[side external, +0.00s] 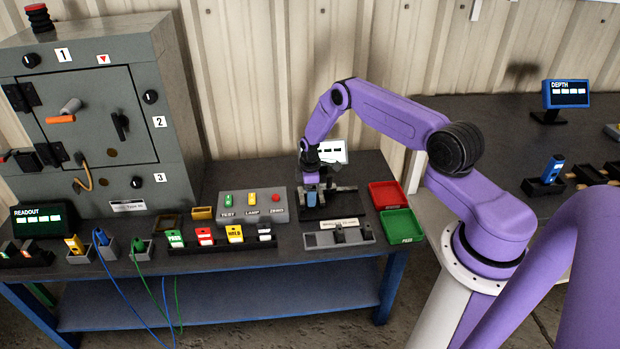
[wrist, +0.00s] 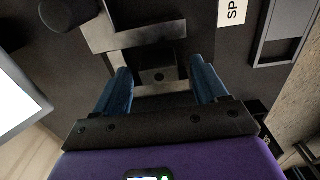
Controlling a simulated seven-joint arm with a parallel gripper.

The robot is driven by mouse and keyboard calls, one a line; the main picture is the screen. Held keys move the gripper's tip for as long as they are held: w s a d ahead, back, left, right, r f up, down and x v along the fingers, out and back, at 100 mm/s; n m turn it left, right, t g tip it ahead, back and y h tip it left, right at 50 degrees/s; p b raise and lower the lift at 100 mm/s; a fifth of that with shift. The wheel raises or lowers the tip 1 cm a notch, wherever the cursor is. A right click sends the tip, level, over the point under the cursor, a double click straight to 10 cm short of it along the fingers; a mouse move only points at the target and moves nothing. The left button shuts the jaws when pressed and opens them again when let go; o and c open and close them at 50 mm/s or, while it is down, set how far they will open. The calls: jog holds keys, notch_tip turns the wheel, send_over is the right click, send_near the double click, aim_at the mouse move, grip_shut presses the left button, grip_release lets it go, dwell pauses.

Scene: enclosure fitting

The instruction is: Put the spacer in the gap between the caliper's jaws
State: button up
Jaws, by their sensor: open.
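My gripper (side external: 314,190) is low over the dark caliper stand (side external: 345,208) on the bench. In the wrist view the two blue fingers of my gripper (wrist: 161,66) are apart. A dark block with a small round hole (wrist: 158,77) lies between them, with space on both sides; it looks like the spacer, though I cannot be certain. Grey metal caliper parts (wrist: 135,38) run beyond and beside this block. The block seems to sit at the gap between these parts, but how deep it sits cannot be told. In the side view my gripper hides most of the caliper.
A grey holder with dark slots (side external: 325,239) stands in front of the caliper; its slot (wrist: 281,50) shows in the wrist view. Red (side external: 386,194) and green (side external: 401,226) trays lie right. A button box (side external: 252,207) stands left. A white-faced display (side external: 333,151) stands close behind.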

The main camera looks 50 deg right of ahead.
notch_tip(320, 180, up, 11)
jog(key=s+a+r+n, duration=0.1)
jog(key=s+a+r, duration=0.3)
jog(key=a+r, duration=0.6)
jog(key=s+a+r+n, duration=0.1)
jog(key=s+a+r, duration=0.55)
jog(key=a, duration=0.65)
jog(key=s+a+r, duration=0.5)
jog(key=s+r, duration=0.3)
jog(key=s, duration=0.4)
jog(key=s+d+r, duration=0.1)
jog(key=s, duration=0.7)
jog(key=s+d+r+n, duration=0.1)
jog(key=s+d, duration=0.1)
jog(key=s, duration=0.6)
jog(key=shift+d+r+n, duration=0.3)
jog(key=shift+r, duration=0.1)
